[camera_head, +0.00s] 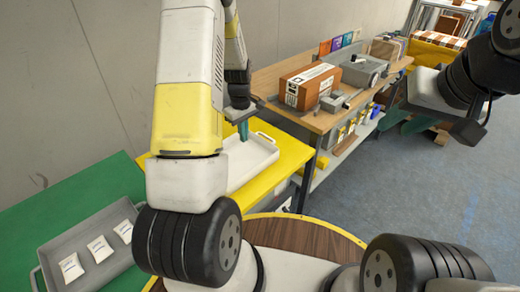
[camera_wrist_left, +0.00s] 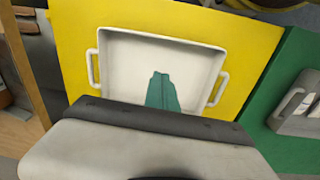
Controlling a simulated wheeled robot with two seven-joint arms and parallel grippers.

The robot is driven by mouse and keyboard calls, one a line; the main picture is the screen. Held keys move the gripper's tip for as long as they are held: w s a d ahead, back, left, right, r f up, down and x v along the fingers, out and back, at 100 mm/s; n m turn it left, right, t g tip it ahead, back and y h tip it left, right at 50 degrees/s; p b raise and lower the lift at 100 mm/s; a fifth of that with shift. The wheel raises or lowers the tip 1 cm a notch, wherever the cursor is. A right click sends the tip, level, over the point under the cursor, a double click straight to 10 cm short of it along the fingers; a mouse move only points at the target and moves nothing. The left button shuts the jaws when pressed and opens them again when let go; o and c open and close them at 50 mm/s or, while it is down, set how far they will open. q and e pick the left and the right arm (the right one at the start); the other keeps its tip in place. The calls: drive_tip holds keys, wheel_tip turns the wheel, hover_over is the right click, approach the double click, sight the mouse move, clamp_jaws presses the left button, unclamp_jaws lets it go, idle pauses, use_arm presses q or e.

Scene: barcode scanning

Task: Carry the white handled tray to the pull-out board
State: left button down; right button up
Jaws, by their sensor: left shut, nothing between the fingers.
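The white handled tray (camera_head: 262,158) lies flat and empty on a yellow surface (camera_head: 292,150). In the left wrist view the tray (camera_wrist_left: 125,45) shows a handle on each side. My left gripper (camera_head: 243,131) points down over the tray, its green fingers closed together with nothing between them. The fingers (camera_wrist_left: 160,88) appear over the tray's inside in the left wrist view, away from both handles. My right gripper (camera_head: 404,121) is at the right, its green fingers apart and empty, far from the tray. I cannot tell which surface is the pull-out board.
A grey tray (camera_head: 52,250) with white packets sits on a green surface (camera_head: 95,192) at left. A wooden bench (camera_head: 270,78) behind holds a brown box (camera_head: 309,86) and grey devices. A round wooden top (camera_head: 300,238) is in front. Blue floor at right is open.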

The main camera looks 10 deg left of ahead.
use_arm(q)
hover_over(251, 167)
drive_tip(key=s+a, duration=0.2)
wheel_tip(251, 167, down, 4)
drive_tip(key=shift+n, duration=0.4)
drive_tip(key=f, duration=0.9)
drive_tip(key=shift+s+a+f, duration=0.2)
drive_tip(key=d, duration=0.1)
drive_tip(key=s, duration=0.1)
drive_tip(key=d, duration=0.1)
drive_tip(key=shift+s+d+f, duration=0.2)
drive_tip(key=shift+s+d, duration=0.05)
drive_tip(key=shift+d, duration=0.1)
drive_tip(key=shift+s+d, duration=0.2)
drive_tip(key=shift+d, duration=0.2)
drive_tip(key=shift+s+d, duration=0.1)
drive_tip(key=shift+d, duration=0.1)
drive_tip(key=s+d, duration=0.4)
drive_tip(key=d, duration=0.3)
drive_tip(key=s+d, duration=0.4)
drive_tip(key=d, duration=0.3)
drive_tip(key=shift+s+d, duration=0.3)
drive_tip(key=shift+s, duration=0.05)
